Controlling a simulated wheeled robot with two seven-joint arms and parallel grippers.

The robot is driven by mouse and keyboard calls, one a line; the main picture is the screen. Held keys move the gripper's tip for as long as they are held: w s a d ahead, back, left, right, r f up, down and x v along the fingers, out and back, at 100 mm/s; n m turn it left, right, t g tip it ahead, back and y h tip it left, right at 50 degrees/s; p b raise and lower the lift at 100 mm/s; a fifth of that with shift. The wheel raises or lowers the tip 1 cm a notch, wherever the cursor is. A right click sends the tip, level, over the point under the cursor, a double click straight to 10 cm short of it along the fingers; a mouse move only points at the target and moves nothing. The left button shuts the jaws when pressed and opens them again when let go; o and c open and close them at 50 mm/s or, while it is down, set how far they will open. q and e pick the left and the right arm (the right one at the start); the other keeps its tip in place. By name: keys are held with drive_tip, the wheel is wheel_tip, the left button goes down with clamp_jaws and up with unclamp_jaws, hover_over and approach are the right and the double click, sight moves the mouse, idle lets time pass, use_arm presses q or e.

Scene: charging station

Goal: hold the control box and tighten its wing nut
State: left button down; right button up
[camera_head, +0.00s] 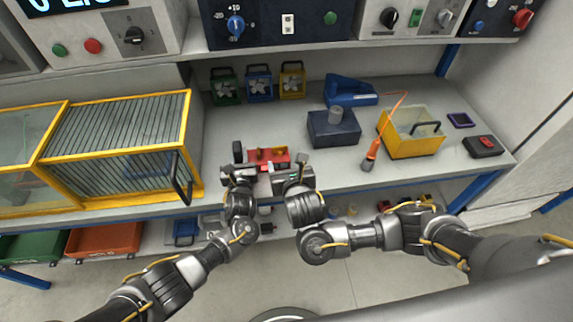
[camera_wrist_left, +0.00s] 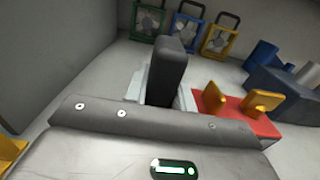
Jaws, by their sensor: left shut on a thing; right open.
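The control box (camera_head: 270,153) is a red box on the bench, with yellow-orange wing-shaped parts on its top. In the left wrist view the red box (camera_wrist_left: 240,121) shows two upright yellow wing pieces (camera_wrist_left: 215,99); I cannot tell whether they belong to one wing nut. My left gripper (camera_head: 240,162) is shut on the left end of the box; one dark finger (camera_wrist_left: 167,72) stands beside a pale grey part there. My right gripper (camera_head: 287,167) is open at the box's front right, partly covering it. Its contact with the wing nut cannot be made out.
A yellow-framed cage (camera_head: 120,145) with a black handle stands close left. A dark blue block (camera_head: 333,130), an orange-tipped tool (camera_head: 370,158) and a yellow bin (camera_head: 412,140) lie right. Several colored fan-like units (camera_head: 258,84) stand behind. An instrument shelf (camera_head: 270,45) overhangs the back.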

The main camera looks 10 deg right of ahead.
use_arm(q)
drive_tip(key=c, duration=1.1)
unclamp_jaws()
